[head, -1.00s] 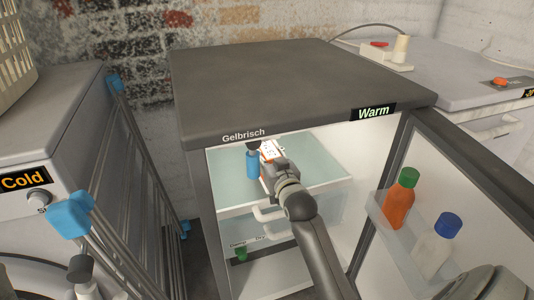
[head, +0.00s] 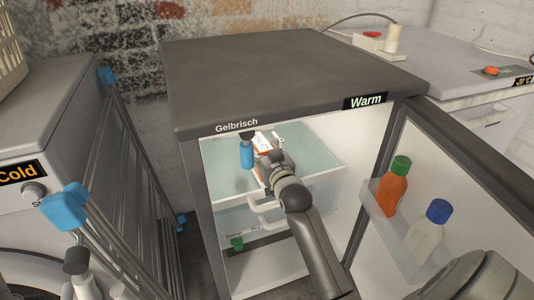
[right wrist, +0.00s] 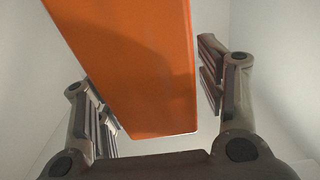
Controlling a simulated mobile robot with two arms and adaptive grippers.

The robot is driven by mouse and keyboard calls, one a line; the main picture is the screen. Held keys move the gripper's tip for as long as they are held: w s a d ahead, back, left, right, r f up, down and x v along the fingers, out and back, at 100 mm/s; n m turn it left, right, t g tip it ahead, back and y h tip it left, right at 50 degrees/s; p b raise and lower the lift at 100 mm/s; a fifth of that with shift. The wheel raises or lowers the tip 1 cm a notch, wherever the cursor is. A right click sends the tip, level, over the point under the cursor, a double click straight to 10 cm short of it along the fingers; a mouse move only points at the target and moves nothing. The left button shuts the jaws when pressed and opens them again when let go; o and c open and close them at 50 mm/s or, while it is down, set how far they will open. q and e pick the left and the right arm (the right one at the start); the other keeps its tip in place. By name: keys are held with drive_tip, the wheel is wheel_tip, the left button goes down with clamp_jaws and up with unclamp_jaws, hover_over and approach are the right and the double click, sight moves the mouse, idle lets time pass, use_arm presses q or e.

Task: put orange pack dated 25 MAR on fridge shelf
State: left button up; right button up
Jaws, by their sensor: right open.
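The orange pack (head: 262,143), with a white printed face, stands on the upper glass shelf (head: 315,160) inside the open fridge. Its date is too small to read. My right gripper (head: 268,154) reaches into the fridge at the pack. In the right wrist view the orange pack (right wrist: 145,60) lies between the open fingers of my right gripper (right wrist: 152,88), with a clear gap on the right side. The gripper partly hides the pack in the head view. My left gripper is not in view.
A blue bottle (head: 247,154) stands on the shelf just left of the pack. The open fridge door (head: 440,190) at right holds an orange bottle (head: 393,186) and a white bottle (head: 427,230). The shelf's right side is free. A drying rack (head: 125,190) stands left.

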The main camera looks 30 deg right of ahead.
drive_tip(key=v, duration=1.1)
drive_tip(key=shift+s, duration=0.35)
drive_tip(key=shift+a+r, duration=0.1)
drive_tip(key=shift+a, duration=0.05)
